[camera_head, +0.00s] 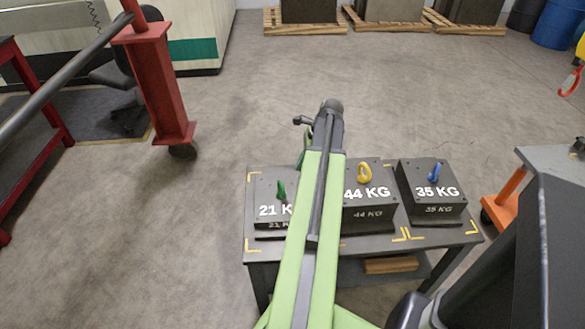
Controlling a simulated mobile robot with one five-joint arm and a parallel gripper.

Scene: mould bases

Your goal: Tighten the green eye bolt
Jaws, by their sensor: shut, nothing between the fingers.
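The green eye bolt (281,191) stands upright in the top of the dark block marked 21 KG (264,193), at the left of a low dark table. Its ring looks narrow, nearly edge-on to the camera. I cannot tell how far its thread is screwed in. My green arm reaches up the middle of the view, to the right of this bolt, and covers the right part of the 21 KG block.
A 44 KG block with a yellow eye bolt (364,173) and a 35 KG block with a blue one (434,172) share the table (460,230). A red post (157,85) stands left, an orange-legged bench (505,205) right. Floor beyond the table is clear.

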